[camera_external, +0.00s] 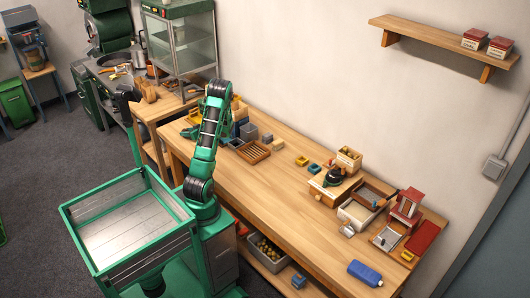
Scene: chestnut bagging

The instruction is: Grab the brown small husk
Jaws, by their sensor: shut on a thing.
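My green and black arm (208,140) rises from its base beside the long wooden workbench (290,190). Its upper end bends over near the bench's far-left end, among small blocks and boxes. My gripper is hidden behind the arm, so its jaws and anything between them do not show. I cannot pick out a small brown husk at this size. A slatted wooden tray (254,152) lies on the bench right of the arm.
Grey blocks (267,138) stand near the tray. A grey crate (266,254) sits on the shelf below. The bench's middle front is clear.

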